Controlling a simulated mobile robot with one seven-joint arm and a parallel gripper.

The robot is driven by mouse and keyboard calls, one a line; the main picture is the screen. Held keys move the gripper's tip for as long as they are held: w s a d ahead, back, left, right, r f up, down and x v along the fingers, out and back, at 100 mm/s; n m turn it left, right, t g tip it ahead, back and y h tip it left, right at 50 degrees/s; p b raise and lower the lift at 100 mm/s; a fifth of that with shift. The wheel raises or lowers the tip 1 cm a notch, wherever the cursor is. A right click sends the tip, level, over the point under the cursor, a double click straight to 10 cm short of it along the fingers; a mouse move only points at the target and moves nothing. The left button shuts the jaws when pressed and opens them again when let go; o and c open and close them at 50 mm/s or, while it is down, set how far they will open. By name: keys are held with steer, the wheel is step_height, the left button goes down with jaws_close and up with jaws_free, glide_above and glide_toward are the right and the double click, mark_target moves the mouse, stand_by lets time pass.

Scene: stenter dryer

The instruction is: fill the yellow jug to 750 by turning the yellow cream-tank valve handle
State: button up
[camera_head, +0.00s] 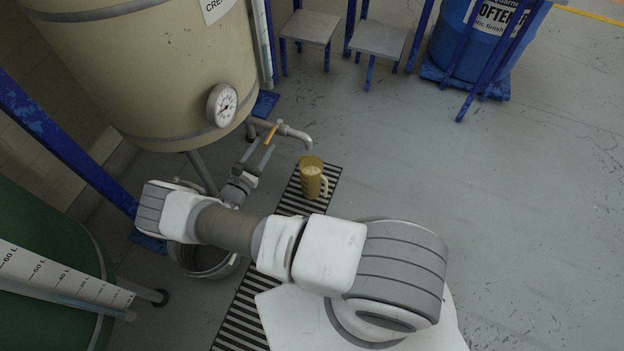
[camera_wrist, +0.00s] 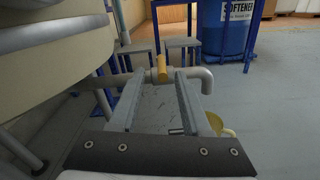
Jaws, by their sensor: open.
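The cream tank (camera_head: 165,75) stands at the upper left in the head view, with a round dial gauge on its side. A grey pipe runs out from its base and bends down at a spout (camera_head: 304,139). The yellow valve handle (camera_head: 271,133) sits on this pipe; it also shows in the wrist view (camera_wrist: 162,69). The yellow jug (camera_head: 312,177) stands upright on the floor grating below the spout, and part of it shows in the wrist view (camera_wrist: 222,127). My gripper (camera_head: 261,157) is open and empty, its fingers pointing at the handle. In the wrist view the handle appears between the fingertips.
A green tank (camera_head: 40,262) with a litre scale stands at the lower left. A metal bucket (camera_head: 205,262) is under my arm. A blue softener drum (camera_head: 480,40) and small stools (camera_head: 378,40) stand behind. The floor at right is clear.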

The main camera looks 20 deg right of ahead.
steer(key=v, duration=0.9)
steer(key=shift+s, duration=0.15)
steer(key=shift+a, duration=0.15)
steer(key=p+v, duration=0.2)
steer(key=v, duration=1.5)
steer(key=shift+s, duration=0.2)
steer(key=shift+a+r, duration=0.1)
